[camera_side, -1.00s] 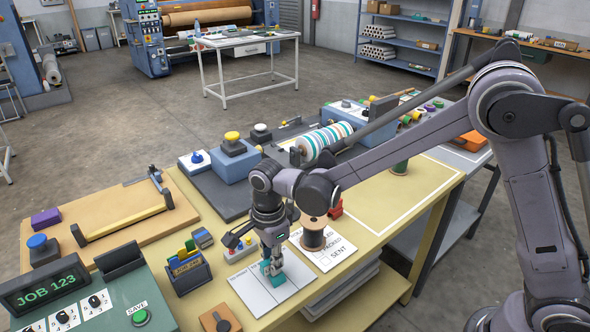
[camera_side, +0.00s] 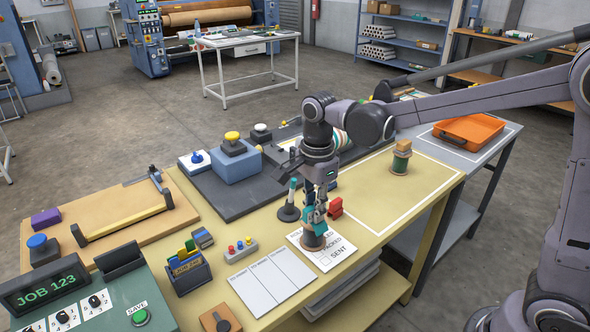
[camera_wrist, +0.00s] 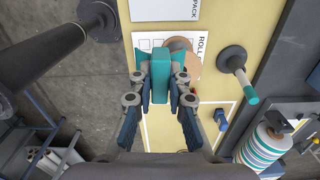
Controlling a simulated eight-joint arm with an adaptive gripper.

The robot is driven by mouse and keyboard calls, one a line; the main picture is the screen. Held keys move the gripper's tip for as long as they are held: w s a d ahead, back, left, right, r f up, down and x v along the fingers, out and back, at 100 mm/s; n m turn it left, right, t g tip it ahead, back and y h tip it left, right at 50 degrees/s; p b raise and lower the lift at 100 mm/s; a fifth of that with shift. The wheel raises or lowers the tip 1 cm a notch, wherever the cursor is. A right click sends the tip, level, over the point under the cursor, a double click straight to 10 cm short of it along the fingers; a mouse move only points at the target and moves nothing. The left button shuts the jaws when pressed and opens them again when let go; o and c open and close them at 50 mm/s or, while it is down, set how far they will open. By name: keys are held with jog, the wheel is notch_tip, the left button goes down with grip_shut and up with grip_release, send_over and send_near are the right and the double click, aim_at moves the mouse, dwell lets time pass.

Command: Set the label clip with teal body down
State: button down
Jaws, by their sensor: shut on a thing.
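The label clip with teal body (camera_wrist: 160,77) is between my gripper's fingers (camera_wrist: 160,85) in the wrist view. In the side view the clip (camera_side: 309,217) shows partly behind the fingers of my gripper (camera_side: 316,212), which is shut on it. The clip is off the three-column white sheet (camera_side: 271,280) and appears at the top of a spool (camera_side: 313,242) on the printed checklist card (camera_side: 335,256). The spool (camera_wrist: 187,62) is partly hidden behind the clip in the wrist view. Whether clip and spool touch, I cannot tell.
A dark stand with a teal-tipped rod (camera_side: 289,211) is just left of my gripper. A red clip (camera_side: 336,208) lies close on the right. The three-column sheet is bare.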

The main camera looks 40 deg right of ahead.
jog(key=w+d, duration=0.4)
jog(key=d, duration=1.5)
jog(key=s+d, duration=0.2)
jog(key=d, duration=0.9)
jog(key=s+d, duration=0.2)
jog(key=d, duration=0.9)
jog(key=shift+n, duration=0.3)
jog(key=w+a+f, duration=0.2)
jog(key=w, duration=0.1)
jog(key=w+a+f, duration=0.1)
jog(key=w+f, duration=0.1)
jog(key=w, duration=0.1)
jog(key=w+a+f, duration=0.2)
jog(key=w+f, duration=0.1)
jog(key=shift+w+a, duration=0.2)
jog(key=shift+a, duration=0.15)
jog(key=shift+f, duration=1.95)
jog(key=shift+f, duration=0.15)
jog(key=c, duration=1.3)
grip_release()
